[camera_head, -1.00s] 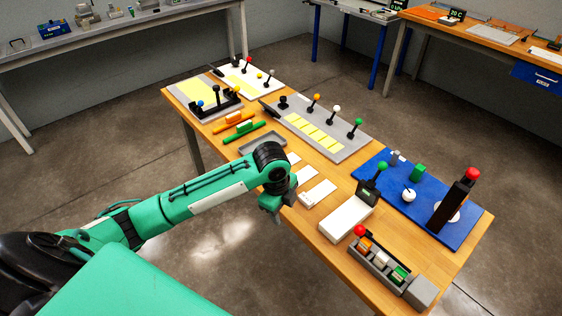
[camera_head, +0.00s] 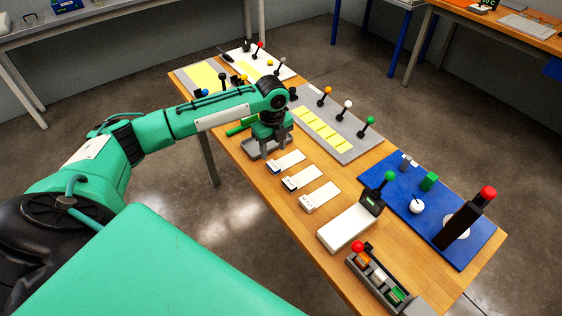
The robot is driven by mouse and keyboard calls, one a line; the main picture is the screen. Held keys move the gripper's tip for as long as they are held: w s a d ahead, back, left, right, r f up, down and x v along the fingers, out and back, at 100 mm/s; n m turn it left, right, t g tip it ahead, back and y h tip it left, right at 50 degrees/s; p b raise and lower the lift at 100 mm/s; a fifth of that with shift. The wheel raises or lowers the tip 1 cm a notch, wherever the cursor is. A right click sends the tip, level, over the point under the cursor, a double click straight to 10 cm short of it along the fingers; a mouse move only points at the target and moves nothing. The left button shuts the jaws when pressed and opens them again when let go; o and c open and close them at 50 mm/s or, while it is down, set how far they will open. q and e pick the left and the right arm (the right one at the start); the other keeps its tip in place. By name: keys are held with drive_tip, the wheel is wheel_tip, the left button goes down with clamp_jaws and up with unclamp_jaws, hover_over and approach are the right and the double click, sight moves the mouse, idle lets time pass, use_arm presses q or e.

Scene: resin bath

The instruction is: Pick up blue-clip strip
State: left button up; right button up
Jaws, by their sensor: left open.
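Three white strips lie in a row on the wooden table, each with a small clip at its near left end. The farthest strip (camera_head: 290,160) has a blue clip (camera_head: 273,167). The middle strip (camera_head: 304,177) has a dark clip, and the nearest strip (camera_head: 322,195) a pale one. My left gripper (camera_head: 273,152) is open and points down, just behind and left of the blue-clip strip, over the edge of a grey tray (camera_head: 250,151). I see nothing between its fingers; whether they touch the tray is unclear. My right gripper is out of view.
A white block with a green-knobbed lever (camera_head: 345,230) and a grey rack with coloured pieces (camera_head: 374,277) stand nearer. A blue mat (camera_head: 400,205) holds a dark tower with a red top. A grey board with yellow pads (camera_head: 350,152) and knobbed levers lies behind the strips.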

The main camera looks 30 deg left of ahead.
sight(274, 165)
use_arm(q)
wheel_tip(274, 165, down, 2)
drive_tip(key=shift+f, duration=0.1)
drive_tip(key=shift+f+p, duration=0.5)
drive_tip(key=f, duration=0.1)
drive_tip(key=f+p, duration=0.1)
drive_tip(key=f, duration=0.1)
drive_tip(key=shift+w+a+f, duration=0.15)
drive_tip(key=shift+w+f, duration=0.05)
drive_tip(key=shift+f, duration=0.1)
drive_tip(key=shift+f+p, duration=0.3)
drive_tip(key=shift+f, duration=0.1)
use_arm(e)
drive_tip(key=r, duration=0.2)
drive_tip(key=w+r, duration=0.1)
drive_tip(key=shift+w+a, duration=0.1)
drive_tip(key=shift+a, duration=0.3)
use_arm(q)
drive_tip(key=shift+c, duration=0.2)
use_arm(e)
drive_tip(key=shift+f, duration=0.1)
use_arm(q)
drive_tip(key=c, duration=1)
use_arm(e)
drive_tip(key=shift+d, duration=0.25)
